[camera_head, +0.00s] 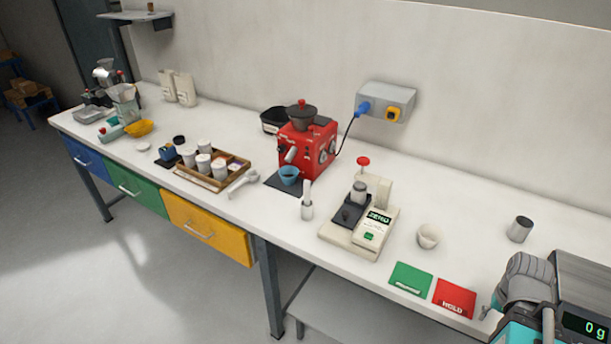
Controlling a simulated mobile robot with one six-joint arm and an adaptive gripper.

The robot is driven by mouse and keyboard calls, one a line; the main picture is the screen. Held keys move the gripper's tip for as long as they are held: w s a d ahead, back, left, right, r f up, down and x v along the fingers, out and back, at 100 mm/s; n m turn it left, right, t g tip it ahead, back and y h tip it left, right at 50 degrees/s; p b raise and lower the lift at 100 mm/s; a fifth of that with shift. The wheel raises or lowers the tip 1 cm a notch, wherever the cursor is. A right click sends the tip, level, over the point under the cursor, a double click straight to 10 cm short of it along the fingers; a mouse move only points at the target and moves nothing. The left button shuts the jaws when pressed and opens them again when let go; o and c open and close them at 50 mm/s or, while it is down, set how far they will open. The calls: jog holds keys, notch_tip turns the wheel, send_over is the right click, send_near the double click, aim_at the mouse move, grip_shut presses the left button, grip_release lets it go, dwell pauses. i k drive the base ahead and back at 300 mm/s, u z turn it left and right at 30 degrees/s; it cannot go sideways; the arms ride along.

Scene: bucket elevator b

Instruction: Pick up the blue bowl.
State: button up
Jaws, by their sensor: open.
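The small blue bowl (289,177) stands upright on a dark mat (283,186), directly in front of the red grinder (308,146). Its rim is open to the top, and something dark shows inside. The grinder's body is close behind it. I cannot make out my gripper's fingers there. Nothing holds the bowl.
A white upright cylinder (307,203) stands close right of the bowl. A white scoop-like tool (243,182) and a wooden tray (233,181) of white jars lie left. A beige weighing device (360,221), white cup (428,236), green card (411,279) and red card (455,297) are right.

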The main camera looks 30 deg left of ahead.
aim_at(288, 174)
jog(key=z, duration=0.6)
jog(key=k, duration=1.1)
jog(key=u, duration=1.25)
jog(key=i, duration=0.45)
jog(key=u, duration=0.1)
